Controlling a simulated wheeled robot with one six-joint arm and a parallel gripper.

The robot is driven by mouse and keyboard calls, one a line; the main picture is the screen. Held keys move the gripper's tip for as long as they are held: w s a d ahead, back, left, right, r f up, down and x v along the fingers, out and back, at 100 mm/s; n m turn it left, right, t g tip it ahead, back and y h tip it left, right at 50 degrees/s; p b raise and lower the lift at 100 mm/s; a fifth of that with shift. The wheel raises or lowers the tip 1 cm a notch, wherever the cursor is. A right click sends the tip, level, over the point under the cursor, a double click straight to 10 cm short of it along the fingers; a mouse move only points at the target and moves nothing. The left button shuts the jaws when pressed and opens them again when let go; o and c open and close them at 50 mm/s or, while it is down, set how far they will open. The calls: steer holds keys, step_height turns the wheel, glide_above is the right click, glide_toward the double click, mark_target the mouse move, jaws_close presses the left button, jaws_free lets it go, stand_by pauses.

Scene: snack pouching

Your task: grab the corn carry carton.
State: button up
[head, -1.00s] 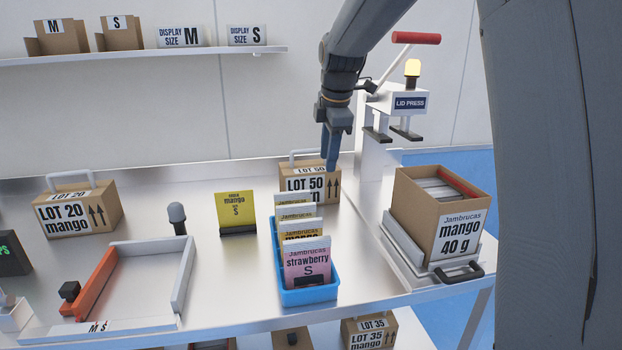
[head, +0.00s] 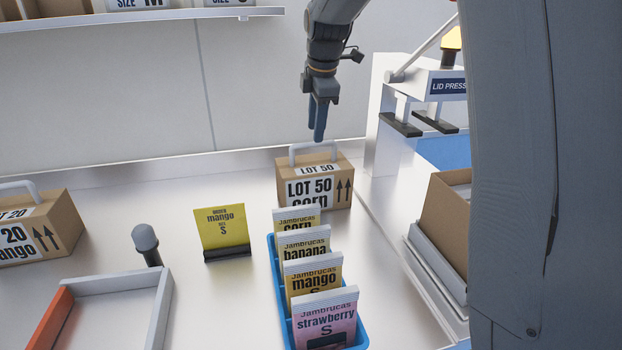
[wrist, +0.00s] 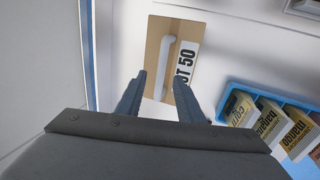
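The corn carry carton (head: 341,186) is a brown box labelled "LOT 50 corn" with a white handle (head: 313,151) on top. It stands upright at the back of the metal table. My gripper (head: 318,138) is just above and near the handle in the head view, pointing down. The gripper looks clear of the handle.
A blue rack (head: 278,292) of snack pouches stands in front of the carton. The lid press (head: 447,87) and an open brown carton (head: 440,225) are to the right. A yellow mango card (head: 220,226) and another carry carton (head: 62,222) are to the left.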

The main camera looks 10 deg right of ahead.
mark_target(314, 144)
steer(key=p+x, duration=0.2)
steer(key=x, duration=0.4)
steer(key=shift+a+f, duration=0.1)
steer(key=shift+f, duration=0.2)
steer(key=shift+c, duration=0.4)
jaws_close()
stand_by(0.8)
